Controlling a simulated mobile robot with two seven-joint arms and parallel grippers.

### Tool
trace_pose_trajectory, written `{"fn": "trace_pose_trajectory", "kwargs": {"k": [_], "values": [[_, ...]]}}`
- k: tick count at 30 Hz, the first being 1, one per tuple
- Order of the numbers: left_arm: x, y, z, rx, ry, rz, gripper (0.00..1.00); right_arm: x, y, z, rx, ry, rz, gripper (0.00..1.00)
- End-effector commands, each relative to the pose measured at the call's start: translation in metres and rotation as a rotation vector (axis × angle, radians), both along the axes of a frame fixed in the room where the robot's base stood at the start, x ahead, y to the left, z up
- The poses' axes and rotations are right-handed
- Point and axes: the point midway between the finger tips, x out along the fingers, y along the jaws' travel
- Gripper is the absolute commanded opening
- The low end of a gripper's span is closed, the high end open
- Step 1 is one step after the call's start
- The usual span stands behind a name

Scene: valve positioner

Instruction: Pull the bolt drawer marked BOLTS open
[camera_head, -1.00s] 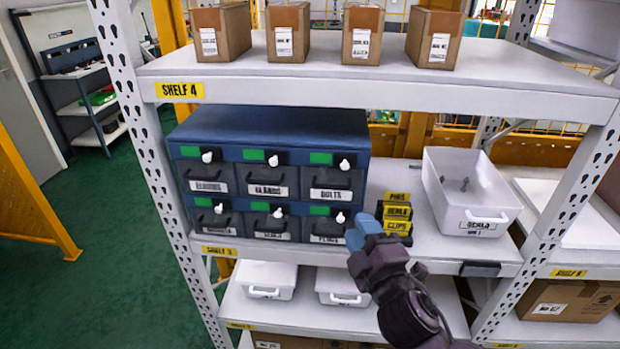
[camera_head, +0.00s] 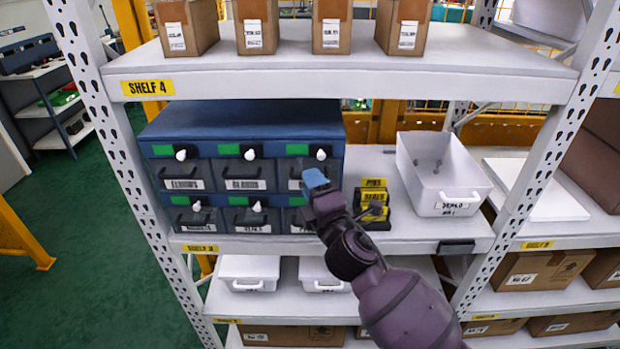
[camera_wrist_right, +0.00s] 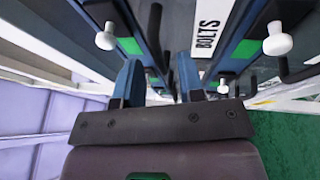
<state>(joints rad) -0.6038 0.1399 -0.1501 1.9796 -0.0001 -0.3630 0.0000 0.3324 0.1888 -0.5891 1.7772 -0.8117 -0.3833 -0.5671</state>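The BOLTS drawer (camera_head: 297,170) is the upper right drawer of the blue drawer cabinet (camera_head: 240,120). It looks shut, with a green tag and a white knob (camera_head: 321,154) above its front. My right gripper (camera_head: 314,180) is in front of this drawer and hides part of its label and handle. In the right wrist view the BOLTS label (camera_wrist_right: 207,38) shows just beyond the fingers. The two blue fingers (camera_wrist_right: 158,75) stand apart with a gap between them. Whether the drawer handle lies between them I cannot tell. My left gripper is not in view.
A white tub (camera_head: 455,180) is farther right. Shelf 4 (camera_head: 340,82) runs above the cabinet with several cardboard boxes on it. White bins (camera_head: 250,273) are below.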

Motion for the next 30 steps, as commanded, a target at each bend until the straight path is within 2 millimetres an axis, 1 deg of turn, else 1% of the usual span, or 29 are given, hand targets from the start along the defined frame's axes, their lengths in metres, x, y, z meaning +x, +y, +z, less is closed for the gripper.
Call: {"fn": "trace_pose_trajectory", "kwargs": {"k": [3,6,15,22,30], "values": [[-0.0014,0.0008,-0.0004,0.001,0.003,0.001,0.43,0.0093,0.0042,0.0024,0.001,-0.001,0.0,0.36],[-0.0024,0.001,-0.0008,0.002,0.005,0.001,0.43,0.013,0.0057,0.0025,0.001,0.0,0.0,0.36],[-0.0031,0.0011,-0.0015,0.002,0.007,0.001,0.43,0.014,0.006,0.0026,0.001,0.0,0.0,0.36],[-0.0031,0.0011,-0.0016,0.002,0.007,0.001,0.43,0.014,0.0059,0.0026,0.001,0.0,0.0,0.01],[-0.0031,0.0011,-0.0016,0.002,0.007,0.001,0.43,0.0139,0.0059,0.0025,0.001,0.001,0.0,0.0]]}}
